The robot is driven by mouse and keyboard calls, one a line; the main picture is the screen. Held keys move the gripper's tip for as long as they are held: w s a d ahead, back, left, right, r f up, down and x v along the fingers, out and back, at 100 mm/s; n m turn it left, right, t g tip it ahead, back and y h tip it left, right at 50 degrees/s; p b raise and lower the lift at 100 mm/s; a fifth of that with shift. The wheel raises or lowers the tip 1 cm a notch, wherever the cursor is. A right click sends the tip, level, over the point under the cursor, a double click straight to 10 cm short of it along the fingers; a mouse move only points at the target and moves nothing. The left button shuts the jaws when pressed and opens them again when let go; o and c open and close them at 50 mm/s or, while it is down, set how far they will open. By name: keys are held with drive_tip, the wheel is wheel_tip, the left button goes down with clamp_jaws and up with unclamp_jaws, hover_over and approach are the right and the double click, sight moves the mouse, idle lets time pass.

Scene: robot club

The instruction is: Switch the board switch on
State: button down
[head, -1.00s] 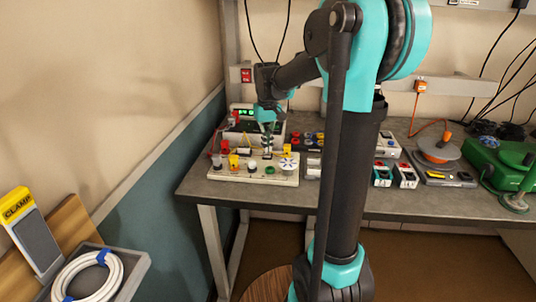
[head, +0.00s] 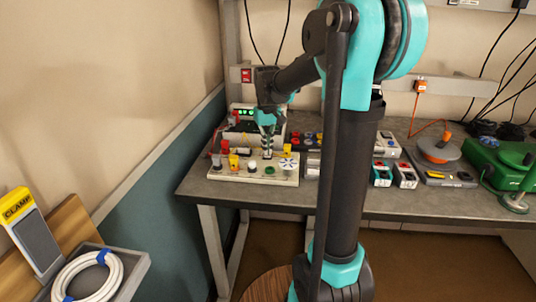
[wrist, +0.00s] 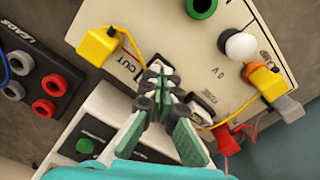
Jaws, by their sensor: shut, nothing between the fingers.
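The cream board (head: 236,177) lies on the workbench and carries knobs, posts and clips; its surface fills the upper middle of the wrist view (wrist: 175,40). My gripper (head: 267,154) points down over the back part of the board. In the wrist view my gripper (wrist: 157,70) has its fingertips together and empty, over the board edge near the "CUT" and "FUSE" lettering. The board switch is not clearly visible; my fingers may cover it. I cannot tell its position or whether the fingertips touch the board.
A yellow clip (wrist: 100,45), white knob (wrist: 240,46) and red clip (wrist: 224,138) with wires surround the fingers. Behind the board stands a unit with a lit green display (head: 246,113). A leads box (wrist: 38,85) is at left. A green tool (head: 500,165) lies far right.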

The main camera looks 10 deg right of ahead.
drive_tip(key=shift+f, duration=0.45)
idle(0.4)
drive_tip(key=shift+r, duration=3.5)
